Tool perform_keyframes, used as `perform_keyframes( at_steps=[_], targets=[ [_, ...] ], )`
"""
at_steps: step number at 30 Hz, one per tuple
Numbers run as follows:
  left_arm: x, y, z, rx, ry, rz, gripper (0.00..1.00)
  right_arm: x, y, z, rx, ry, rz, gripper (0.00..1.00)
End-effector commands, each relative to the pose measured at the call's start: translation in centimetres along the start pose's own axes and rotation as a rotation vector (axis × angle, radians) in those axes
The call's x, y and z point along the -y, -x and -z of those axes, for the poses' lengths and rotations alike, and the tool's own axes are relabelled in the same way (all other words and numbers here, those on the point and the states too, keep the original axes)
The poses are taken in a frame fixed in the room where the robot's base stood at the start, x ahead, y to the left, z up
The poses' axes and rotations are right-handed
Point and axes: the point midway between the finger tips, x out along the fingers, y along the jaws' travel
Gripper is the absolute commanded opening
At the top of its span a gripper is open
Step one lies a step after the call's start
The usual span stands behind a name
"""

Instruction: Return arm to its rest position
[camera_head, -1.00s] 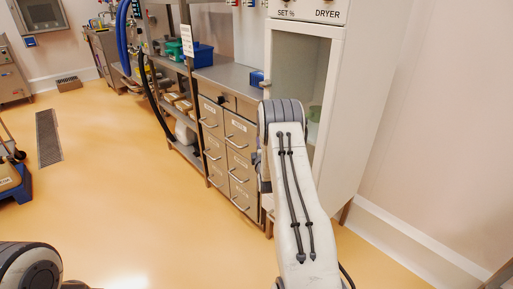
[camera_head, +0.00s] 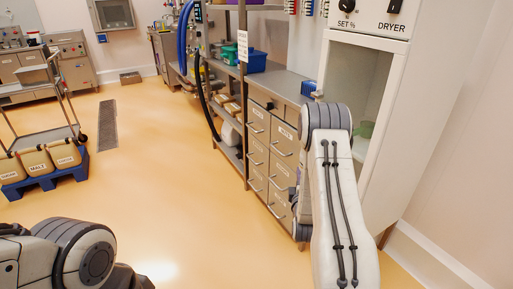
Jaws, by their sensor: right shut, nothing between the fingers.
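My right arm (camera_head: 340,205) rises from the bottom edge to a grey, ribbed joint in front of the dryer cabinet (camera_head: 438,90). Beyond that joint, a narrow strip of its far part hangs down beside the drawers. My right gripper (camera_head: 301,232) is mostly hidden behind my own arm at the lower end of this strip; it is shut and holds nothing. My left arm (camera_head: 75,255) shows only as a grey and white joint in the lower left corner. My left gripper is out of view.
A steel drawer unit (camera_head: 268,155) and shelving stand left of the dryer, close to my right arm. A blue pallet (camera_head: 45,180) with several labelled containers and a trolley stand at the left. The orange floor (camera_head: 165,165) between is clear.

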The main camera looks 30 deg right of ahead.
Motion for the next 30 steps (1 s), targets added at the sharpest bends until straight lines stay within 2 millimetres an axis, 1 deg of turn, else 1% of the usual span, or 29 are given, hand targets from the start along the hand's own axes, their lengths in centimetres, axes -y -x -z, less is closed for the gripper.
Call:
perform_keyframes(
  at_steps=[4, 5, 7, 8, 11, 12, 14, 15, 17, 18, 20, 21, 22, 23, 24, 26, 27, 29, 30],
  targets=[
    [0.0, 0.0, 0.0, 0.0, 0.0, 0.0, 0.0, -0.1, 0.0, 0.1, -0.003, -0.003, 0.002, 0.0],
    [0.0, 0.0, 0.0, 0.0, 0.0, 0.0, 0.0, -0.1, 0.0, 0.4, -0.008, -0.009, 0.008, 0.0],
    [0.0, 0.0, 0.0, 0.0, 0.0, 0.0, 0.0, -0.3, -0.2, 1.7, -0.033, -0.039, 0.035, 0.0],
    [0.0, 0.0, 0.0, 0.0, 0.0, 0.0, 0.0, -0.5, -0.2, 2.7, -0.049, -0.059, 0.055, 0.0],
    [0.0, 0.0, 0.0, 0.0, 0.0, 0.0, 0.0, -1.0, 0.1, 7.2, -0.122, -0.162, 0.167, 0.0],
    [0.0, 0.0, 0.0, 0.0, 0.0, 0.0, 0.0, -1.2, 0.6, 9.5, -0.154, -0.212, 0.229, 0.0],
    [0.0, 0.0, 0.0, 0.0, 0.0, 0.0, 0.0, -1.6, 1.9, 13.1, -0.199, -0.289, 0.335, 0.0],
    [0.0, 0.0, 0.0, 0.0, 0.0, 0.0, 0.0, -1.8, 3.2, 15.3, -0.221, -0.336, 0.41, 0.0],
    [0.0, 0.0, 0.0, 0.0, 0.0, 0.0, 0.0, -2.0, 5.5, 18.4, -0.247, -0.397, 0.527, 0.0],
    [0.0, 0.0, 0.0, 0.0, 0.0, 0.0, 0.0, -2.2, 7.3, 20.2, -0.258, -0.434, 0.604, 0.0],
    [0.0, 0.0, 0.0, 0.0, 0.0, 0.0, 0.0, -2.5, 10.4, 22.6, -0.264, -0.48, 0.724, 0.0],
    [0.0, 0.0, 0.0, 0.0, 0.0, 0.0, 0.0, -2.8, 12.6, 24.0, -0.262, -0.506, 0.803, 0.0],
    [0.0, 0.0, 0.0, 0.0, 0.0, 0.0, 0.0, -3.0, 14.4, 24.9, -0.256, -0.522, 0.863, 0.0],
    [0.0, 0.0, 0.0, 0.0, 0.0, 0.0, 0.0, -3.2, 16.3, 25.6, -0.249, -0.534, 0.921, 0.0],
    [0.0, 0.0, 0.0, 0.0, 0.0, 0.0, 0.0, -3.5, 18.9, 26.4, -0.234, -0.547, 0.999, 0.0],
    [0.0, 0.0, 0.0, 0.0, 0.0, 0.0, 0.0, -4.0, 22.8, 27.0, -0.201, -0.558, 1.111, 0.0],
    [0.0, 0.0, 0.0, 0.0, 0.0, 0.0, 0.0, -4.3, 25.6, 27.1, -0.173, -0.557, 1.183, 0.0],
    [0.0, 0.0, 0.0, 0.0, 0.0, 0.0, 0.0, -4.8, 29.4, 26.8, -0.125, -0.549, 1.278, 0.0],
    [0.0, 0.0, 0.0, 0.0, 0.0, 0.0, 0.0, -5.1, 31.8, 26.4, -0.09, -0.539, 1.336, 0.0]
  ],
)
